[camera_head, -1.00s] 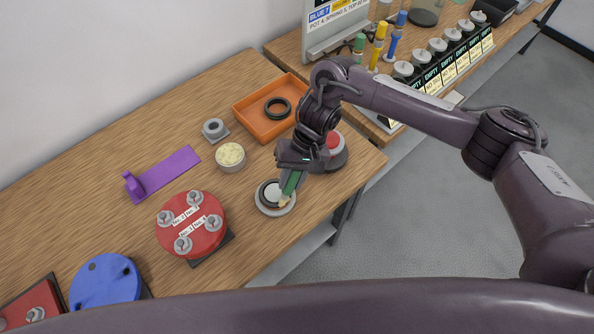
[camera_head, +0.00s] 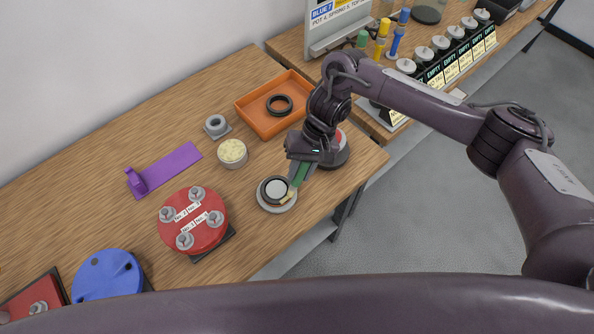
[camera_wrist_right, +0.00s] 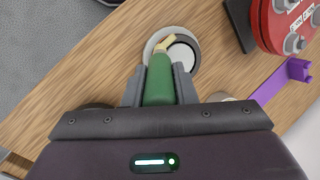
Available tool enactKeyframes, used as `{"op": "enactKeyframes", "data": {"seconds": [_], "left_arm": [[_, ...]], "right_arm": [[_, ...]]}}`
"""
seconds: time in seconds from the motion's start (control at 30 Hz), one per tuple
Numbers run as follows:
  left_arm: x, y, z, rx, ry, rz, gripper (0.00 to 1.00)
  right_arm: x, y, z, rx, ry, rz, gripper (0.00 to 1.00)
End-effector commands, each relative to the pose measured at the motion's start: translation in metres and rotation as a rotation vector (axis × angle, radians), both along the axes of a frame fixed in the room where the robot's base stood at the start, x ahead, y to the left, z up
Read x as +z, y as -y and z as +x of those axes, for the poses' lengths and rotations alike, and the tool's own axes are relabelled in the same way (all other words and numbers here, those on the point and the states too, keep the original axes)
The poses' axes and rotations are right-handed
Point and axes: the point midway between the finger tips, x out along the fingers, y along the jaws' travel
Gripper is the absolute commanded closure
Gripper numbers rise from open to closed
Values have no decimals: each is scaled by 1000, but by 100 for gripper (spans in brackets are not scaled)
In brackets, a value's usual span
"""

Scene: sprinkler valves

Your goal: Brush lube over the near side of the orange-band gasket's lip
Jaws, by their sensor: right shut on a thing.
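A black ring gasket (camera_head: 265,192) sits around a pale disc on a round grey stand (camera_head: 272,208) near the table's near edge; I cannot make out an orange band on it. My right gripper (camera_head: 303,163) is shut on the green handle of a brush (camera_head: 301,174), which is tilted down. Its tan bristles lie at the ring's near right side, at or just above the lip; contact is unclear. In the wrist view the brush (camera_wrist_right: 158,82) sits between the fingers (camera_wrist_right: 158,88), its bristles over the stand's rim (camera_wrist_right: 193,63). My left gripper is out of view.
A tub of pale paste (camera_head: 232,152) stands behind the stand. An orange tray (camera_head: 262,129) holds another black ring (camera_head: 279,105). A red round plate (camera_head: 178,233) with several knobs is at left. A red-topped button (camera_head: 340,140) is close behind my gripper.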

Motion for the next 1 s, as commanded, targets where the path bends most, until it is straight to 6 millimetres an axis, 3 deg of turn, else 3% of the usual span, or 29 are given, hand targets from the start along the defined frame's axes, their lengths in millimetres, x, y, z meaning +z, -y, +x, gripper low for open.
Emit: {"op": "enactKeyframes", "data": {"seconds": [0.27,0.73,1.0], "left_arm": [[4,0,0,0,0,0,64],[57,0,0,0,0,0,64],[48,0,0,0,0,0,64]], "right_arm": [[4,-1,0,-1,1,1,100],[56,-1,0,-1,1,2,100],[70,-1,0,0,1,1,100]]}}
